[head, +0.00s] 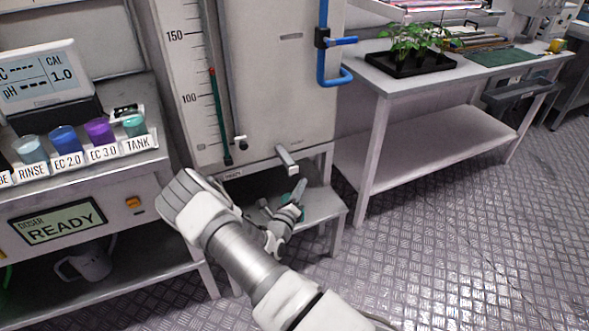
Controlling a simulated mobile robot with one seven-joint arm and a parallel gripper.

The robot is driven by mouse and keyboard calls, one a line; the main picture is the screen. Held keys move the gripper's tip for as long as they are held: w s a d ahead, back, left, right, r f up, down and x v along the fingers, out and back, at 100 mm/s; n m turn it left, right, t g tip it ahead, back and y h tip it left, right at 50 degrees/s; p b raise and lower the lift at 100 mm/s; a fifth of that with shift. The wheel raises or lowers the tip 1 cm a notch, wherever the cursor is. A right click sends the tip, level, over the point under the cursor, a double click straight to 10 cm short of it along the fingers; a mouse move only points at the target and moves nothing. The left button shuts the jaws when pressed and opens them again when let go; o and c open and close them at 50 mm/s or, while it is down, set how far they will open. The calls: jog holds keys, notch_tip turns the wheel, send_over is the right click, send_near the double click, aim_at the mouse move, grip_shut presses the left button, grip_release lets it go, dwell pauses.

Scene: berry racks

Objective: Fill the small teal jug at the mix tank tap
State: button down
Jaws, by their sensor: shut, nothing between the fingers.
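The mix tank (265,75) is a tall pale tank with a printed level scale. Its grey tap (287,158) sticks out low on the front. A small patch of teal (286,197) shows under the tap, just behind my gripper; it may be the small teal jug, but most of it is hidden. My gripper (299,190) is shut and empty, just below the tap and in front of the teal patch. I cannot tell whether it touches anything. No water stream is visible.
A low grey stand (325,207) sits under the tap. At left, a bench (90,180) carries labelled cups, including a teal TANK cup (134,126), and a meter (45,78). A grey jug (92,265) is on its lower shelf. A white table (430,82) stands right; floor is clear.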

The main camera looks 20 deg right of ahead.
jog(key=shift+s+p, duration=0.3)
jog(key=shift+s, duration=0.7)
jog(key=shift+d+r, duration=0.1)
